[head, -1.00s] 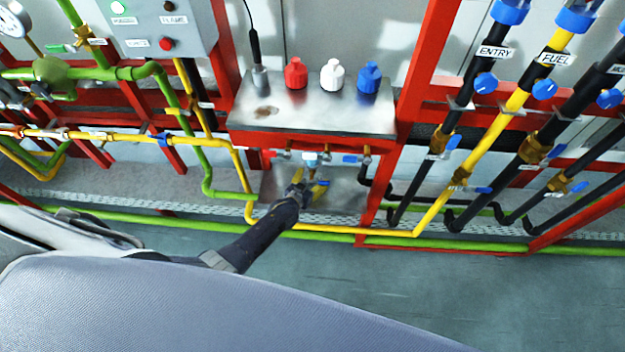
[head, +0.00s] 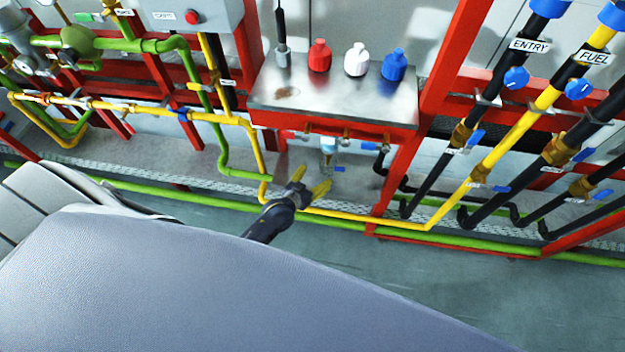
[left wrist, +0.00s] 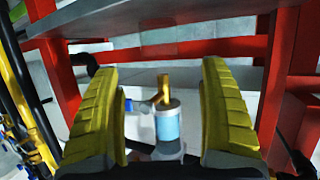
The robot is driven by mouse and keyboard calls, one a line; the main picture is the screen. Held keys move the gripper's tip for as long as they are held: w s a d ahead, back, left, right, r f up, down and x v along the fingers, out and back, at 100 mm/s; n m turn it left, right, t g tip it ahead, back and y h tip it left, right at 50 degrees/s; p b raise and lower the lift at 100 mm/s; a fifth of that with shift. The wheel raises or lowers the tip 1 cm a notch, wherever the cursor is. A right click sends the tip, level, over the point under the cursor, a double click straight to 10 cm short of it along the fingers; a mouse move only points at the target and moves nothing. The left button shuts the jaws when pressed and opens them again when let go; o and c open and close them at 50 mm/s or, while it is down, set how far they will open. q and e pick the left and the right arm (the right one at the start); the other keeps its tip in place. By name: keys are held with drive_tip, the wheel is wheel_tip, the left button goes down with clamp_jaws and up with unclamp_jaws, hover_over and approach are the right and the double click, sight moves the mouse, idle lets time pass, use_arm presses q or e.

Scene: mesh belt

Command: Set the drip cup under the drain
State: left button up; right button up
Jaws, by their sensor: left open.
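The drip cup (left wrist: 168,124) shows in the left wrist view as a small pale cup with a light blue body. A brass drain spout (left wrist: 164,86) comes down at its top; I cannot tell whether they touch. In the head view the cup (head: 328,144) is a small pale blue shape below the steel shelf. My left gripper (head: 314,178), with yellow fingers, is open and empty, in front of the cup and apart from it. In the left wrist view the cup shows between the open fingers (left wrist: 160,85). My right gripper is not in view.
A steel shelf (head: 340,98) above holds a red bottle (head: 319,56), a white bottle (head: 356,60) and a blue bottle (head: 394,65). Red frame posts (head: 398,172) and yellow and green pipes run around the gripper. The floor (head: 440,290) in front is clear.

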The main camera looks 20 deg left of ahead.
use_arm(q)
drive_tip(key=s+a+f+m+g+y, duration=0.1)
drive_tip(key=s+f+g, duration=0.5)
drive_tip(key=s+f, duration=1.7)
drive_tip(key=s+a+f+g, duration=0.1)
drive_tip(key=s+f+g, duration=0.2)
drive_tip(key=s, duration=1.1)
drive_tip(key=s+f+m+g+y, duration=0.1)
drive_tip(key=s+f+g, duration=0.2)
drive_tip(key=s+f, duration=0.4)
drive_tip(key=s, duration=0.7)
drive_tip(key=shift+a+f, duration=0.3)
drive_tip(key=shift+a, duration=0.05)
drive_tip(key=shift+s, duration=0.1)
